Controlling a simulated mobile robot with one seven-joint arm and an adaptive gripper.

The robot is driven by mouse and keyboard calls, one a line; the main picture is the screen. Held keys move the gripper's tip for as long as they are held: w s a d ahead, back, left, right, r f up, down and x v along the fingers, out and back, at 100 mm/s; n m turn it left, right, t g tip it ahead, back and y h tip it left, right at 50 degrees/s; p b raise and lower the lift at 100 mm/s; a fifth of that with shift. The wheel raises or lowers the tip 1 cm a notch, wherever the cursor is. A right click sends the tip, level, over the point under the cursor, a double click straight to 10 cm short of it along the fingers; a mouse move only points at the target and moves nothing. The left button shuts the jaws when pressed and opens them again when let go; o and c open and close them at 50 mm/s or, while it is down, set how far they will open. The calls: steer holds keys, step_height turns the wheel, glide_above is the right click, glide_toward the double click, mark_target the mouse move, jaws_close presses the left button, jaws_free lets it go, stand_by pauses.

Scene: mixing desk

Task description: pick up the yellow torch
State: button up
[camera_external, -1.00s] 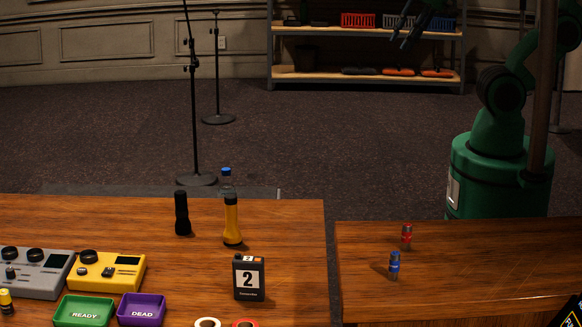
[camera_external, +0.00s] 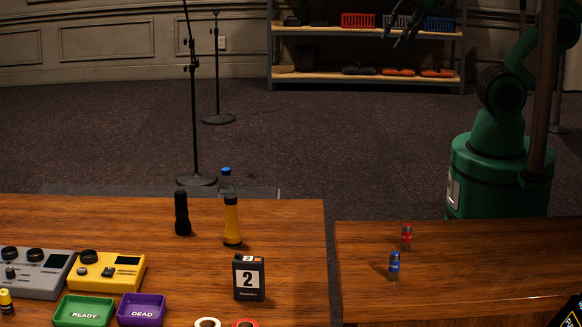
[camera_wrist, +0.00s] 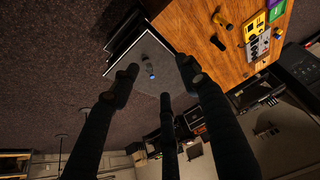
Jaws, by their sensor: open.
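In the wrist view the yellow torch (camera_wrist: 222,21) shows near the top, on the table's edge area. My gripper (camera_external: 402,40) is high at the upper right of the external view, in front of the shelf and far from the torch. In the wrist view my gripper (camera_wrist: 158,67) has its dark fingers spread apart with nothing between them.
A black torch (camera_external: 182,214) stands left of the yellow torch, and a clear bottle with a blue cap (camera_external: 226,180) stands just behind it. A black box marked 2 (camera_external: 249,278) stands in front. Red (camera_external: 407,237) and blue (camera_external: 394,266) small items stand on the right table.

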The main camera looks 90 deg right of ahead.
steer(key=w+a, duration=0.4)
steer(key=w, duration=0.7)
steer(key=n+g+b, duration=0.1)
steer(key=n+b, duration=0.1)
glide_above(235, 197)
steer(key=s+d, duration=0.1)
steer(key=s, duration=0.4)
step_height(235, 197, down, 24)
steer(key=r, duration=0.1)
steer(key=shift+f+y, duration=0.25)
steer(key=shift+y, duration=0.15)
steer(key=shift+f, duration=0.15)
steer(key=shift+b+x, duration=0.4)
steer(key=shift+x, duration=3.75)
steer(key=shift+f, duration=0.1)
